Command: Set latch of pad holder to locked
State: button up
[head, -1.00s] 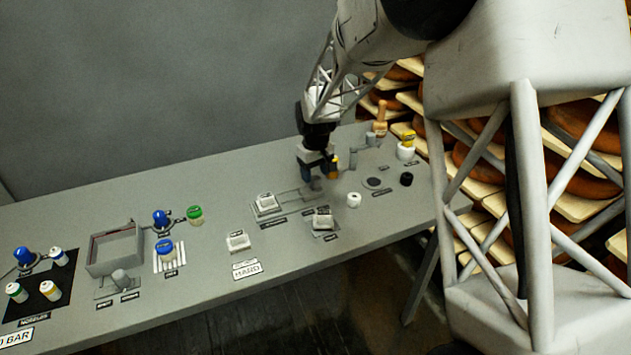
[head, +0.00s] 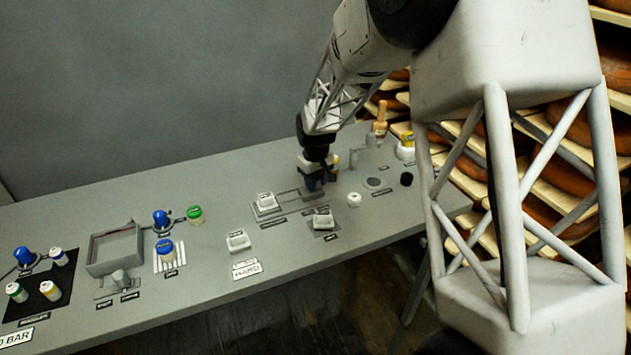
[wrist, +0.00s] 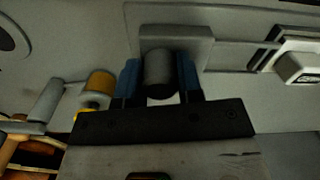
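The pad holder's latch appears to be the grey round knob (wrist: 160,70) on a grey plate (wrist: 203,48) in the wrist view; I cannot read a label on it. A narrow bar runs from this plate toward a white block (wrist: 302,67). My gripper (wrist: 160,85) points down over the knob, with one blue finger close against each side of it. No clear gap shows, so it looks shut on the knob. In the head view my gripper (head: 315,182) is at the right end of the slotted fixture (head: 288,197), and its fingers mostly hide the knob.
A yellow-topped post (wrist: 97,84) stands close beside my gripper. A white knob (head: 354,199), a black knob (head: 406,179) and a white switch block (head: 322,220) are nearby. An open grey box (head: 115,250) and blue-capped parts stand farther left. Cheese shelves are at right.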

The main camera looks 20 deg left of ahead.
grip_shut()
jog(key=shift+s+a, duration=1.95)
jog(key=o, duration=0.8)
grip_release()
jog(key=shift+r, duration=0.1)
jog(key=shift+r, duration=3.8)
